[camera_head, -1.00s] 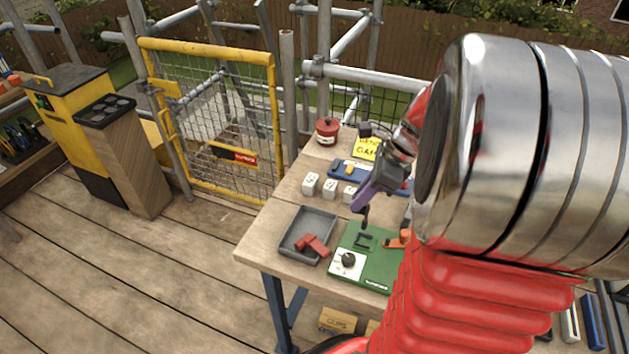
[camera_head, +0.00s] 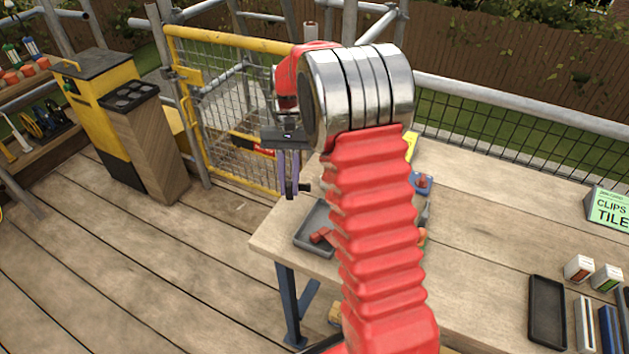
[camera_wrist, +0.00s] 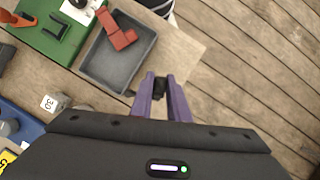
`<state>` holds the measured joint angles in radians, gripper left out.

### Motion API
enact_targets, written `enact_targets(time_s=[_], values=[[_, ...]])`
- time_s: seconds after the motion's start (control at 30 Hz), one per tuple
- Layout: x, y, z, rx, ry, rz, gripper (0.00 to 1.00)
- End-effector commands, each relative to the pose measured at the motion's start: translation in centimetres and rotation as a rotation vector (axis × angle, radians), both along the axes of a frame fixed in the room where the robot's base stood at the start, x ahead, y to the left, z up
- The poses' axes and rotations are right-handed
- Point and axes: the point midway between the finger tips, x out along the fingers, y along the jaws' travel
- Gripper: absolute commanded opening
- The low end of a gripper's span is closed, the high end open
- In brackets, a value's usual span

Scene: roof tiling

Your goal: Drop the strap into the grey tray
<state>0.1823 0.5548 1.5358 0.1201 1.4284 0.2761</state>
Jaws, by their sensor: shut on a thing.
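My gripper (camera_head: 291,190) has purple fingers and is shut on a small black piece, which I take to be the strap (camera_wrist: 160,88). In the wrist view the fingertips (camera_wrist: 160,80) show just beyond the lower right corner of the grey tray (camera_wrist: 103,66), not over its floor. In the head view the gripper is raised, up and left of the grey tray (camera_head: 313,219). A red piece (camera_wrist: 117,32) lies in the tray. My arm hides part of the tray in the head view, and the fingers hide much of the strap.
A green board (camera_wrist: 52,28) with an orange piece (camera_wrist: 17,19) lies beside the tray. A white block marked 30 (camera_wrist: 55,102) and a blue item (camera_wrist: 18,122) are nearby. A dark tray (camera_head: 547,312) stands farther right. The yellow gate (camera_head: 235,110) is behind the gripper.

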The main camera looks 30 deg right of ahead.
Motion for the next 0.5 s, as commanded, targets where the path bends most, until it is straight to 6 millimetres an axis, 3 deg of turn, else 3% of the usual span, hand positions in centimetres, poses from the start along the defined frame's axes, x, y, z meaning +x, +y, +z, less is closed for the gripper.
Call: enact_targets(time_s=[0.1, 0.23, 0.5], values=[[1.5, 2.9, -1.1, 0.001, 0.001, 0.211, 0.00], [2.5, 5.1, -1.9, 0.000, 0.000, 0.387, 0.00], [3.1, 6.5, -2.4, 0.000, -0.001, 0.504, 0.00]])
